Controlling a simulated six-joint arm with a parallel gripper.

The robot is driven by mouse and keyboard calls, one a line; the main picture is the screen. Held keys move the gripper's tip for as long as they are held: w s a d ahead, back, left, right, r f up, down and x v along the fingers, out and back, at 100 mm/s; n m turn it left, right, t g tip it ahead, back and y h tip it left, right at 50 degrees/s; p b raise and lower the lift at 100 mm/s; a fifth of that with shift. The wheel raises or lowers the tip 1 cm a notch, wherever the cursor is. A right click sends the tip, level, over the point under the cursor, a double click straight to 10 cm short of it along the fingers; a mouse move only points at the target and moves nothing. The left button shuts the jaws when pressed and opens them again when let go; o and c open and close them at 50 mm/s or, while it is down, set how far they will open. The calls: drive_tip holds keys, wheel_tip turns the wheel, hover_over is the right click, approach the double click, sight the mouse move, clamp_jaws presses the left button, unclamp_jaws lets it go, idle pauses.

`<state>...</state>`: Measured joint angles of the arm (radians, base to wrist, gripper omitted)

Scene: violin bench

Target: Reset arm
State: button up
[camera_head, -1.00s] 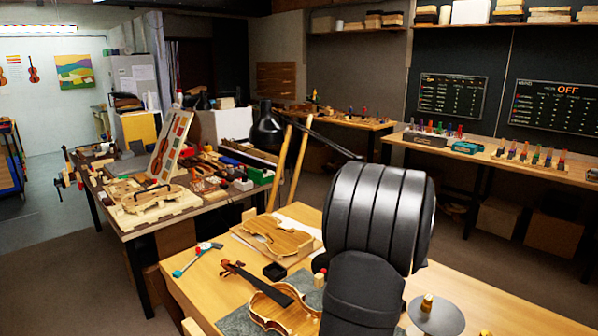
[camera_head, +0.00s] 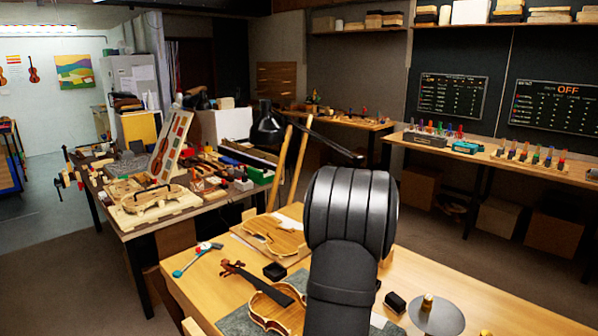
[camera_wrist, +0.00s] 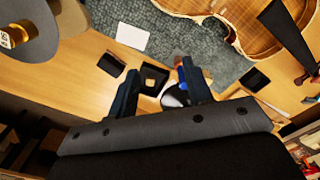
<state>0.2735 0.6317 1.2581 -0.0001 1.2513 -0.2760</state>
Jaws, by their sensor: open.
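My gripper (camera_wrist: 158,68) is open in the wrist view, its two dark fingers apart above the bench. Between and below the fingers lie a small open black box (camera_wrist: 153,77) and a rounded white and dark thing with a blue part (camera_wrist: 174,95); I cannot tell what it is. No finger visibly grips anything. In the head view my dark arm stands over the front bench and the gripper is hidden.
A violin (camera_head: 262,298) lies on a grey mat (camera_wrist: 120,12); its body (camera_wrist: 225,18) also shows in the wrist view. Nearby are a violin plate (camera_head: 275,237), a black block (camera_head: 395,302) and a grey disc (camera_head: 437,316). A cluttered table (camera_head: 140,233) stands left.

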drive_tip(key=shift+d+r+m, duration=0.2)
drive_tip(key=shift+d, duration=0.3)
drive_tip(key=shift+d+r+m, duration=0.15)
drive_tip(key=shift+d+m, duration=0.05)
drive_tip(key=shift+d, duration=0.25)
